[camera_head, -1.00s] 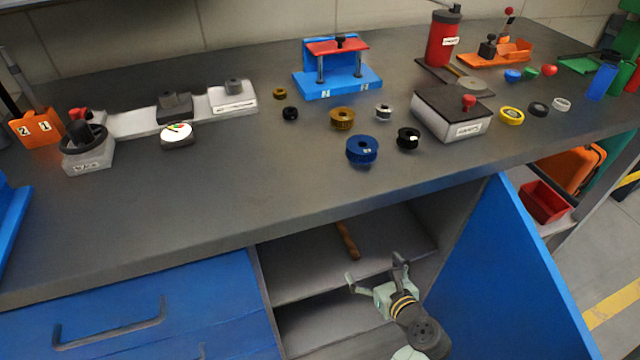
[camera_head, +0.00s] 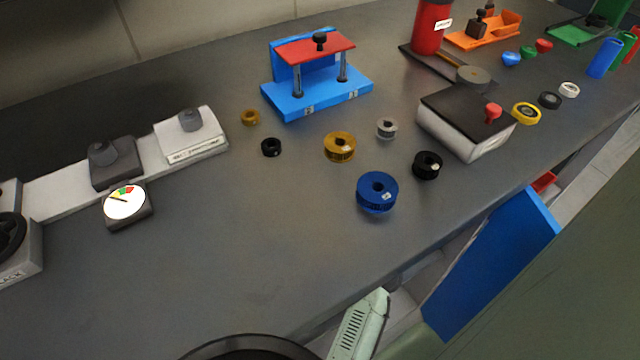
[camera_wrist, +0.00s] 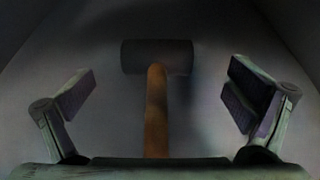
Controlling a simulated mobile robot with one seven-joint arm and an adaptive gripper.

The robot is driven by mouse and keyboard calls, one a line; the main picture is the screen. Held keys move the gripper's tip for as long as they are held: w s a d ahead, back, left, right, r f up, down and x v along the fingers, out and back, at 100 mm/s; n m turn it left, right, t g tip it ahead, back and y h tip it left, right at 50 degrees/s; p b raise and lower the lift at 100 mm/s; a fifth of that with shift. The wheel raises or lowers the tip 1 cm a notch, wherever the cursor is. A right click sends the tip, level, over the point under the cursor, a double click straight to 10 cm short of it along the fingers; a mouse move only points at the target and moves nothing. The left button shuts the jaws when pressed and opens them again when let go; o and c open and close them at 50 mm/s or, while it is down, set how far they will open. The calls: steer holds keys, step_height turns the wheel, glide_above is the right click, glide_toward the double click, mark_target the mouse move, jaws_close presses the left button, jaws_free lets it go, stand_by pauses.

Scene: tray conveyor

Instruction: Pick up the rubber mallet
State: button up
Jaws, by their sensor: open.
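The rubber mallet (camera_wrist: 157,57) lies on a dark grey surface in the wrist view. Its dark cylindrical head is at the far end, and its brown wooden handle (camera_wrist: 156,110) runs back toward me. My gripper (camera_wrist: 162,88) is open, with one finger on each side of the handle and clear gaps to both. The mallet head lies beyond the fingertips. The near end of the handle is hidden behind my gripper's body. In the head view, the mallet and my gripper are both hidden.
The dark grey bench (camera_head: 240,250) spans the head view, carrying a blue spool (camera_head: 377,193), a blue press stand (camera_head: 316,75) and a black-topped box (camera_head: 465,120). The open blue cabinet door (camera_head: 490,265) hangs below its front edge. Dim walls flank the mallet in the wrist view.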

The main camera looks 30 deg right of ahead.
steer(key=shift+x, duration=0.85)
steer(key=x, duration=0.3)
steer(key=p+x, duration=0.1)
steer(key=x, duration=0.1)
steer(key=shift+w+a+r, duration=0.2)
steer(key=shift+w+r, duration=0.1)
steer(key=shift+r, duration=0.05)
steer(key=shift+c, duration=0.5)
steer(key=c, duration=1.5)
steer(key=shift+c, duration=0.3)
steer(key=shift+r, duration=0.1)
